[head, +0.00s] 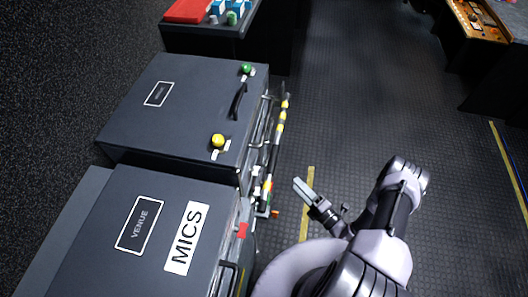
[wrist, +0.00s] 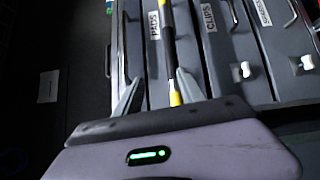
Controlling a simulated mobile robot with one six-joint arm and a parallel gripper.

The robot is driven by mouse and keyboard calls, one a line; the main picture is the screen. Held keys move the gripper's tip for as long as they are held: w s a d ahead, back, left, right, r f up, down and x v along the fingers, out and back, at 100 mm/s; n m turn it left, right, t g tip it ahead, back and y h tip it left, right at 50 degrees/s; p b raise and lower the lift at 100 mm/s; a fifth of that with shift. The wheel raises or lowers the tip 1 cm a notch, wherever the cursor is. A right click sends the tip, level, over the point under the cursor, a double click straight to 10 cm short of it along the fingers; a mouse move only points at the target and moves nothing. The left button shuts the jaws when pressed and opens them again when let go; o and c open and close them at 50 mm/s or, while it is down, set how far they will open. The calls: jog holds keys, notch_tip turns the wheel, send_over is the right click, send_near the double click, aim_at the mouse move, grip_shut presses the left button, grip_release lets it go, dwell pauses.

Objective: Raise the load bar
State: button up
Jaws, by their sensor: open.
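The load bar (head: 279,128) is a thin yellow and black bar along the front of the dark cases, left of my gripper in the head view. In the wrist view, the load bar (wrist: 168,48) runs down the picture between my two fingers, with a yellow piece at its lower end. My gripper (head: 299,187) is open and empty, to the right of the bar with a gap in the head view. In the wrist view my gripper (wrist: 158,78) has its fingertips on either side of the bar's line. The palm may hide part of the bar's lower end.
A case labelled MICS (head: 150,235) and another dark case (head: 185,105) with a handle, a yellow knob (head: 217,141) and a green knob (head: 246,69) stand at left. Drawers labelled PADS and CLIPS (wrist: 222,50) show behind the bar. The floor (head: 365,110) at right is clear.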

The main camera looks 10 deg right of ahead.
aim_at(273, 161)
jog(key=w+a+f+b, duration=0.1)
jog(key=w+a, duration=0.1)
jog(key=w, duration=0.3)
jog(key=w+a+m+h+b, duration=0.1)
jog(key=w+a+b, duration=0.1)
jog(key=w, duration=0.2)
jog(key=w+a+f+m+b, duration=0.1)
jog(key=w+a+b, duration=0.1)
jog(key=w, duration=0.3)
jog(key=shift+w+a+f+t+h, duration=0.3)
jog(key=shift+a, duration=0.15)
grip_shut()
dwell(0.8)
